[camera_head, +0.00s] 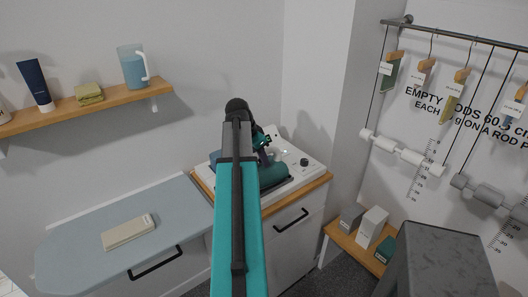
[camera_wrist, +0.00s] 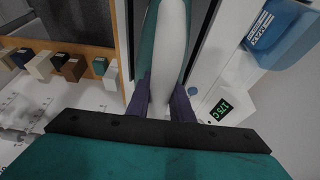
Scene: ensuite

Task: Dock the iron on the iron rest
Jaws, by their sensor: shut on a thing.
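The iron has a teal body and a pale handle. In the wrist view the purple fingers of my gripper (camera_wrist: 162,105) are shut on the pale handle of the iron (camera_wrist: 168,55), with teal showing on both sides beneath. In the head view the iron (camera_head: 274,172) is partly hidden behind my teal arm, over the white station on the cabinet. A dark strip (camera_wrist: 206,40), seemingly part of the iron rest, runs beside the iron in the wrist view. I cannot tell whether the iron touches the rest or hovers above it.
An ironing board (camera_head: 85,220) bearing a beige block (camera_head: 129,231) is at left. A low shelf with boxes (camera_head: 372,226) stands at right.

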